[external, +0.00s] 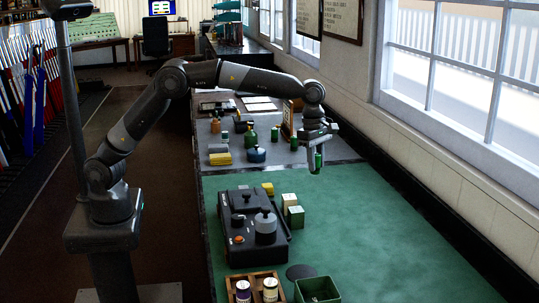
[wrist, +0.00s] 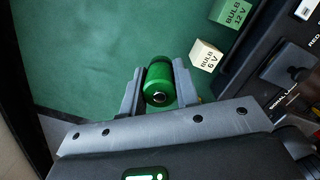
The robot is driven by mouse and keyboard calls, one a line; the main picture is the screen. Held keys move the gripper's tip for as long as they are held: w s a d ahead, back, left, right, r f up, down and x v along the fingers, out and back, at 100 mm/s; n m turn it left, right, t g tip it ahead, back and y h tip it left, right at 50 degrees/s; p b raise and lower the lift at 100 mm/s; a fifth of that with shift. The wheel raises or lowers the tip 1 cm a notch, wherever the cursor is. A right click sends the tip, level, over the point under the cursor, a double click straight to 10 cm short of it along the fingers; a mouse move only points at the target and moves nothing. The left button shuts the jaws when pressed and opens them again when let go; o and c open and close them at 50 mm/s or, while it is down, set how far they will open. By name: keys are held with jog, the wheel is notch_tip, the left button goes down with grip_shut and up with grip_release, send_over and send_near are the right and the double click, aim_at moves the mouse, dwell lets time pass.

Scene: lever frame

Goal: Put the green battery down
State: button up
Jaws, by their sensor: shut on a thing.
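The green battery (wrist: 158,76) is a short green cylinder with a metal end that faces the wrist camera. My gripper (wrist: 158,88) is shut on it, one finger on each side. In the external view my gripper (external: 316,163) holds the battery (external: 319,160) above the far right part of the green mat (external: 400,215). I cannot tell the exact gap between the battery and the mat.
A black device box (external: 235,229) stands on the left of the mat. A wooden crate (external: 257,289) and a green bin (external: 317,290) stand at the front. Bottles (external: 251,137) stand farther back. The mat's right side is clear.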

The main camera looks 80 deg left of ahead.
jog(key=shift+w+a+f, duration=0.15)
jog(key=shift+f, duration=0.35)
jog(key=w+a+f, duration=0.2)
jog(key=a, duration=0.1)
jog(key=w+a+f, duration=0.5)
jog(key=shift+w+a, duration=0.1)
jog(key=shift+a, duration=0.25)
jog(key=shift+f, duration=2)
jog(key=o, duration=1)
jog(key=shift+f, duration=0.15)
